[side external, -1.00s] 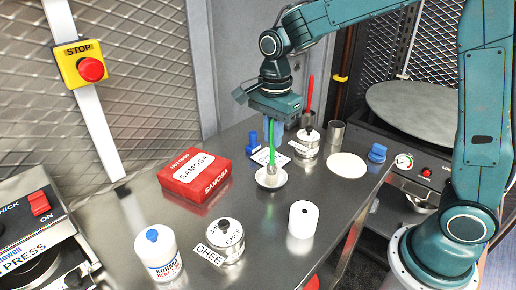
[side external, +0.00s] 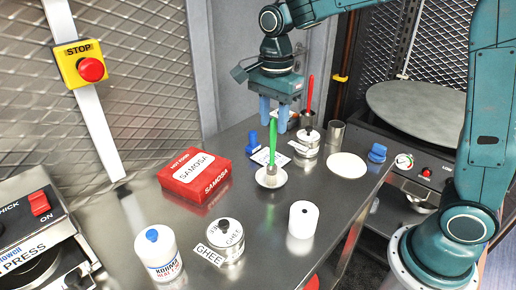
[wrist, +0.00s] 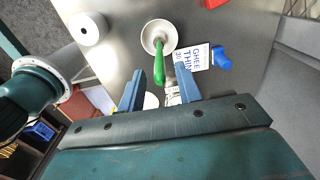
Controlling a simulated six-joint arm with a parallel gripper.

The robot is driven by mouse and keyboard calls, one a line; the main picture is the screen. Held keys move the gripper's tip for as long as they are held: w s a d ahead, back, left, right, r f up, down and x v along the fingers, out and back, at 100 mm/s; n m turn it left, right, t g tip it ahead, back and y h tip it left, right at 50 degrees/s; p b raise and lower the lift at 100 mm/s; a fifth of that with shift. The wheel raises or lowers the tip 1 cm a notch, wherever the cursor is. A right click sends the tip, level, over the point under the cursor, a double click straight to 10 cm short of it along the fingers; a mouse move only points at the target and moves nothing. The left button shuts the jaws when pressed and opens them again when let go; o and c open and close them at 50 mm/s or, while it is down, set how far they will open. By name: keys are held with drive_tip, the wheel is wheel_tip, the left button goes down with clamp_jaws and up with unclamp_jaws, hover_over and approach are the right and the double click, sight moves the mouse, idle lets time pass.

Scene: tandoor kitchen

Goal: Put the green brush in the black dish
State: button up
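The green brush (side external: 273,143) stands nearly upright, its lower end in a small pale dish (side external: 279,184) on the steel counter. In the wrist view its green handle (wrist: 159,69) points toward me from the pale dish (wrist: 147,36). No black dish is clear in either view. My gripper (side external: 274,121) is open and empty, with its blue fingers apart near the top of the brush. In the wrist view the open gripper (wrist: 158,94) has the handle's end between its fingers in the picture. I see no finger touching the handle.
A red samosa box (side external: 195,178) lies left of the brush. A lidded tin (side external: 307,148), an empty metal cup (side external: 335,133) and a red-handled tool (side external: 310,92) stand behind. A ghee tin (side external: 228,243), a white jar (side external: 158,256) and a white roll (side external: 303,219) stand in front.

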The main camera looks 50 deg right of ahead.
wheel_tip(320, 180, up, 8)
drive_tip(key=shift+f, duration=0.15)
idle(0.7)
drive_tip(key=s+d+f+n+t, duration=0.1)
drive_tip(key=s+d+n+t, duration=0.1)
drive_tip(key=s+n, duration=0.7)
drive_tip(key=s+d+f+n+t, duration=0.2)
drive_tip(key=s+n+t, duration=0.1)
drive_tip(key=s+n, duration=0.6)
drive_tip(key=s, duration=0.3)
drive_tip(key=shift+s+f+t, duration=0.25)
drive_tip(key=shift+s+t, duration=0.05)
